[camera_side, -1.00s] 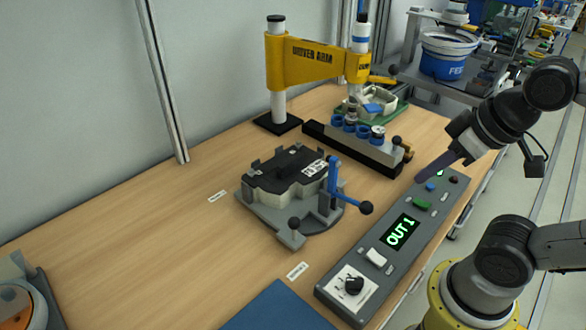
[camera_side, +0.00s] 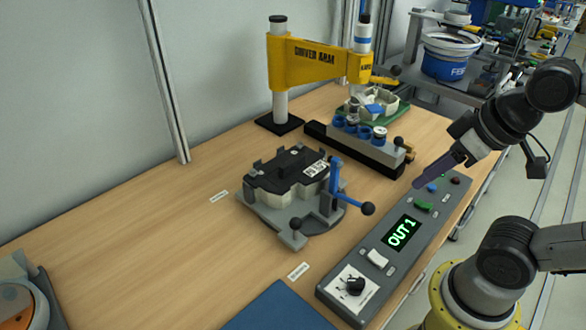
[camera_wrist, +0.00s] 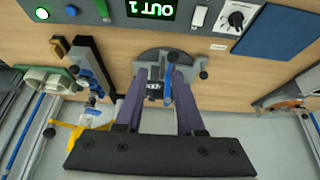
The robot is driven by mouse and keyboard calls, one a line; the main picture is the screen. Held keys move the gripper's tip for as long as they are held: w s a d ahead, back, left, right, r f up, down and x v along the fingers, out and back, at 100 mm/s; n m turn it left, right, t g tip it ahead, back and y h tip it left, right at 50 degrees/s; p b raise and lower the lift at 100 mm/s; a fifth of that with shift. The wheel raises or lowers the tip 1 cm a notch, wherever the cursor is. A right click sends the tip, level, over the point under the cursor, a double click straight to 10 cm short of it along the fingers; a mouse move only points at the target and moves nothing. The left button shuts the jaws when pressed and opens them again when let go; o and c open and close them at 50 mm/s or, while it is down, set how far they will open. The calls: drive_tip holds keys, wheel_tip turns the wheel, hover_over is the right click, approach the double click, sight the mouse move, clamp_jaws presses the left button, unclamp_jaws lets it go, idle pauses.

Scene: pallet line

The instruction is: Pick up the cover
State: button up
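The cover appears to be the black plate (camera_side: 292,166) with a white label. It sits on a pale housing (camera_side: 272,203) in a grey fixture (camera_side: 318,222) with a blue clamp lever (camera_side: 338,185). My gripper (camera_side: 418,184) is above the control panel, to the right of the fixture and apart from it. In the wrist view my gripper (camera_wrist: 158,76) has its two purple fingers spread with nothing held between them. The fixture (camera_wrist: 150,56) shows beyond the fingertips, and the dark cover (camera_wrist: 153,88) is partly visible between them.
The control panel (camera_side: 376,258) reads OUT 1 and lies along the bench's right edge. A yellow driver arm (camera_side: 315,62), a black rack with blue pieces (camera_side: 340,143) and a green tray (camera_side: 388,110) stand behind. A blue mat (camera_side: 278,310) lies in front.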

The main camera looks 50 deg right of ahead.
drive_tip(key=shift+o, duration=1)
